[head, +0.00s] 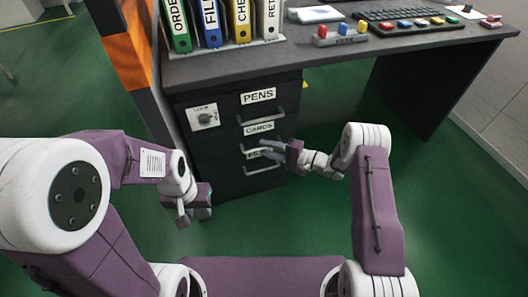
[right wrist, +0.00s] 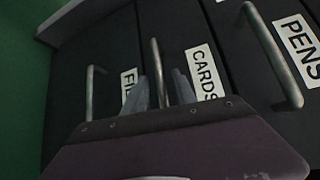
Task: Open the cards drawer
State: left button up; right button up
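The cards drawer (head: 233,141) is the middle of three dark drawers under the desk, labelled CARDS, and its front looks flush with the others. Its bar handle also shows in the right wrist view (right wrist: 155,62). My right gripper (head: 268,149) is at this handle. In the right wrist view its two grey fingers (right wrist: 159,92) stand on either side of the bar, with a gap visible on both sides. My left gripper (head: 190,214) hangs left of the cabinet, away from the drawers and apparently empty; its finger opening is unclear.
The PENS drawer (head: 225,105) is above, with its own handle. The lowest drawer (head: 225,178) has a partly hidden label. A lock plate (head: 203,117) is left of the labels. Binders (head: 210,22) and a keyboard (head: 392,14) stand on the desk. Green floor is clear beside the cabinet.

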jog(key=shift+w+a+f, duration=0.1)
jog(key=shift+w+a, duration=0.25)
jog(key=shift+a, duration=0.3)
grip_shut()
dwell(1.0)
